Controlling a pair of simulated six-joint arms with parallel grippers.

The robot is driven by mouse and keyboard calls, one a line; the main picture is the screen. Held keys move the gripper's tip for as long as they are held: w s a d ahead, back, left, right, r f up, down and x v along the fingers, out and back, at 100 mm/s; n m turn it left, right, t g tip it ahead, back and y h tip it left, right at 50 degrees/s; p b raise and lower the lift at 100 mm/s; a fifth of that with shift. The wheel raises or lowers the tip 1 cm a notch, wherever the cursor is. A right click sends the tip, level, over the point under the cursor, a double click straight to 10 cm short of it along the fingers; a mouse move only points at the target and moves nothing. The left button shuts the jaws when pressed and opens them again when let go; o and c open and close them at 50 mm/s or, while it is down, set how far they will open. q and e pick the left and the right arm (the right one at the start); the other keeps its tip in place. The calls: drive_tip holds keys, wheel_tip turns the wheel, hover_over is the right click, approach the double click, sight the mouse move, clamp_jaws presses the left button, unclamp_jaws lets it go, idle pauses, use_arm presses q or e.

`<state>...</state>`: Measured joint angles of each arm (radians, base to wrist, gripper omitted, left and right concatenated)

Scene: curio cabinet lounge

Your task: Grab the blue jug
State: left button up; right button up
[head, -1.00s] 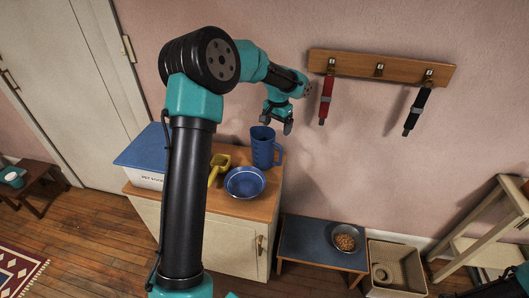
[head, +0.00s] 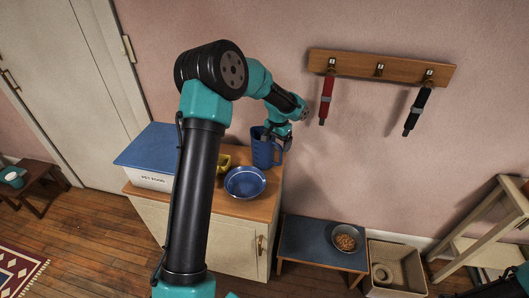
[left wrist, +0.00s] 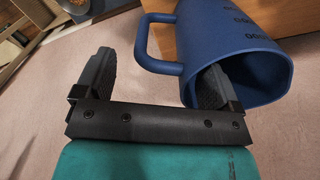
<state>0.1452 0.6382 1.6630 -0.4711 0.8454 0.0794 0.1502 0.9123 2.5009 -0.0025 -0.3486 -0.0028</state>
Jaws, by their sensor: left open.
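The blue jug (head: 262,152) stands upright on the wooden top of the low cabinet, at the back near the wall. My left gripper (head: 278,137) is at its rim, pointing down, and partly covers its upper part. In the left wrist view the jug (left wrist: 235,35) is at upper right, with its mouth towards the camera. My left gripper (left wrist: 150,80) is open there. One finger reaches into the mouth and the other is outside, with the jug's handle (left wrist: 143,40) between them. Whether a finger touches the jug cannot be told. My right gripper is not in view.
A blue bowl (head: 245,183) sits in front of the jug. A yellow scoop (head: 223,162) and a blue-lidded pet food box (head: 148,152) are to its left, partly behind my arm. A wall rack (head: 380,68) with red and black hanging items is at upper right.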

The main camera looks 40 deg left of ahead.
use_arm(q)
drive_tip(key=shift+f, duration=1.6)
drive_tip(key=c, duration=1.5)
drive_tip(key=shift+r, duration=0.1)
wheel_tip(320, 180, up, 10)
